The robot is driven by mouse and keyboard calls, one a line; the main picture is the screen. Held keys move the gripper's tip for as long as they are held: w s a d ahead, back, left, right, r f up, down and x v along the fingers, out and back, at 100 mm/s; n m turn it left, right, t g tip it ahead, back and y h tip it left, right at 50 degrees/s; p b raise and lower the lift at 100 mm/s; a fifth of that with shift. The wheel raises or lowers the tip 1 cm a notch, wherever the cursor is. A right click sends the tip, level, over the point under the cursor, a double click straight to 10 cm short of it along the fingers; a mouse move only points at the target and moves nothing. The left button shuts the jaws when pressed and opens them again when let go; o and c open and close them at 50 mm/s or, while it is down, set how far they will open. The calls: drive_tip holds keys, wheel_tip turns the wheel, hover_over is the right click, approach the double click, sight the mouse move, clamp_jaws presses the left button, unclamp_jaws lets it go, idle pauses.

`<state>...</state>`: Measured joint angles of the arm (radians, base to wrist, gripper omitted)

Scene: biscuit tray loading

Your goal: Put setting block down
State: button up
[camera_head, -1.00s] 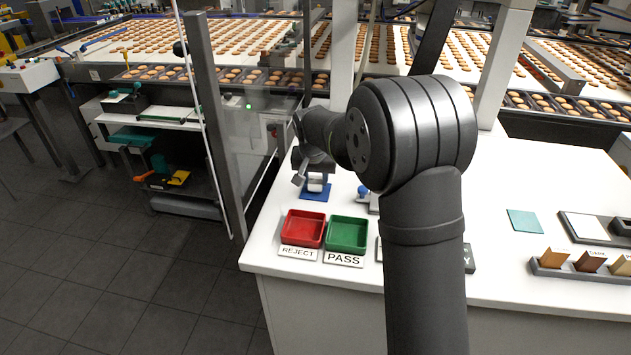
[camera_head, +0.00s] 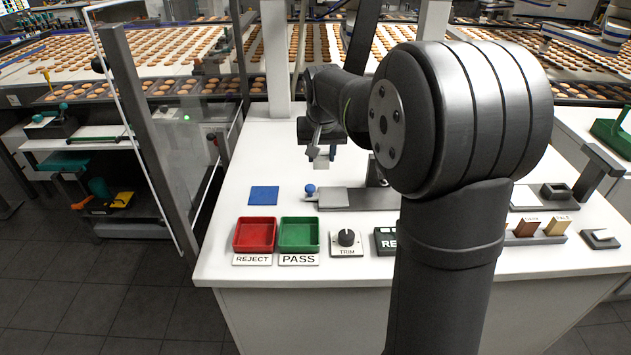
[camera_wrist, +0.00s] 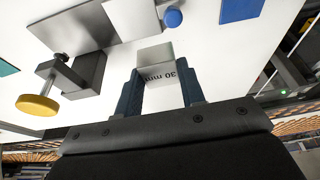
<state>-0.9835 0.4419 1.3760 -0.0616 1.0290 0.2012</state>
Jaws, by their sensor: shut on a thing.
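The setting block (camera_wrist: 155,62) is a pale grey block marked "30 mm", held between my gripper's two dark fingers in the wrist view. In the head view the block (camera_head: 321,161) hangs below my gripper (camera_head: 318,147), above the white bench. My gripper (camera_wrist: 160,88) is shut on it. The blue square pad (camera_head: 264,195) lies bare to the left of the block; it also shows at the top of the wrist view (camera_wrist: 238,8). A grey gauge base with a flat plate (camera_head: 333,197) and a blue knob (camera_head: 310,190) is in front of the gripper.
The red REJECT tray (camera_head: 255,235) and green PASS tray (camera_head: 298,234) stand at the bench front, beside a TRIM dial (camera_head: 346,238). In the wrist view a dark bracket with a yellow knob (camera_wrist: 38,105) stands on the left. A clear guard panel (camera_head: 185,145) edges the bench's left.

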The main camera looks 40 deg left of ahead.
drive_tip(key=w+d, duration=0.2)
hover_over(333, 193)
drive_tip(key=s+d, duration=0.1)
wheel_tip(333, 193, down, 6)
drive_tip(key=shift+r, duration=0.15)
drive_tip(key=shift+f, duration=2)
drive_tip(key=o, duration=1.2)
drive_tip(key=shift+f, duration=0.15)
drive_tip(key=v, duration=1.2)
